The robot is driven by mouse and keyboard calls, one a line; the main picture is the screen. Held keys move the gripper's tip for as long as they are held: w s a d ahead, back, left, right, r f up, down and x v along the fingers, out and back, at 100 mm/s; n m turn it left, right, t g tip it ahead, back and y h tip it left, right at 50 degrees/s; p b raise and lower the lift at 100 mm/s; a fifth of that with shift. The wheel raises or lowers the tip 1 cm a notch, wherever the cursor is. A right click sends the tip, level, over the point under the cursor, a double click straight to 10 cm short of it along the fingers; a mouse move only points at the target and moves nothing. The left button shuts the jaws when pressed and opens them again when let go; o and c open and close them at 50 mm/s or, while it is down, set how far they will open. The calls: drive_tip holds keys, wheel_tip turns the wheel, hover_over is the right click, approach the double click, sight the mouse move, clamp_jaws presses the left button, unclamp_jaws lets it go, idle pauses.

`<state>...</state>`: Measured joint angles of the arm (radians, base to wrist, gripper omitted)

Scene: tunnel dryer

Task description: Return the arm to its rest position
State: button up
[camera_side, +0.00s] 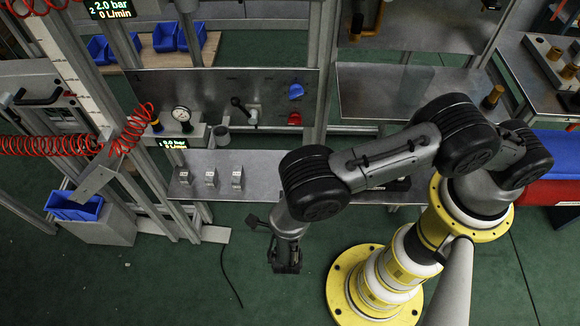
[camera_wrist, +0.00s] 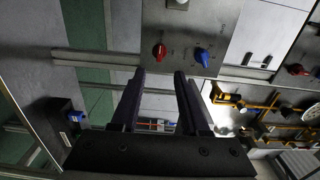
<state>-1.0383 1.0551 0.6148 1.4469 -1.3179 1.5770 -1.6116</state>
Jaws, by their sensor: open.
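My arm reaches out from its yellow and white base on the right side of the side view. My gripper (camera_side: 286,268) hangs at the end of the arm, over the green floor in front of the metal shelf (camera_side: 205,187). In the wrist view my gripper (camera_wrist: 160,72) shows two dark fingers with a gap between them. It is open, and nothing shows between the fingers at their tips. In the side view the fingers are small and dark.
A panel (camera_wrist: 180,25) with a red knob (camera_wrist: 160,51) and a blue knob (camera_wrist: 202,56) shows beyond the fingers in the wrist view. Red coiled hoses (camera_side: 60,145) hang at the left. A blue bin (camera_side: 75,206) stands low left. Green floor around my gripper is mostly clear.

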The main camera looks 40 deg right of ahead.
drive_tip(key=w+d+r+m+g+h, duration=0.1)
drive_tip(key=w+d+r+m+g, duration=0.25)
drive_tip(key=r, duration=0.45)
drive_tip(key=w+d+r+m+g+h, duration=0.1)
drive_tip(key=w+d+r+m+g, duration=0.3)
drive_tip(key=r, duration=0.4)
drive_tip(key=s+d+r+m+g+y, duration=0.2)
drive_tip(key=s+d+r+m, duration=0.1)
drive_tip(key=d+r+m, duration=0.3)
drive_tip(key=s+d+r+m+g+y, duration=0.1)
drive_tip(key=s+d+r+m+g, duration=0.1)
drive_tip(key=s+d+r+m, duration=0.35)
drive_tip(key=s+d+r+m+y, duration=0.3)
drive_tip(key=s+m, duration=0.3)
drive_tip(key=s+d+r+m+y, duration=0.3)
drive_tip(key=s+m, duration=0.3)
drive_tip(key=s+a+f+m+t+y, duration=0.2)
drive_tip(key=s+a+m+t+y, duration=0.2)
drive_tip(key=a+m, duration=0.4)
drive_tip(key=s+m+y, duration=0.1)
drive_tip(key=m, duration=0.5)
drive_tip(key=shift+s+y, duration=0.2)
drive_tip(key=shift+y, duration=0.2)
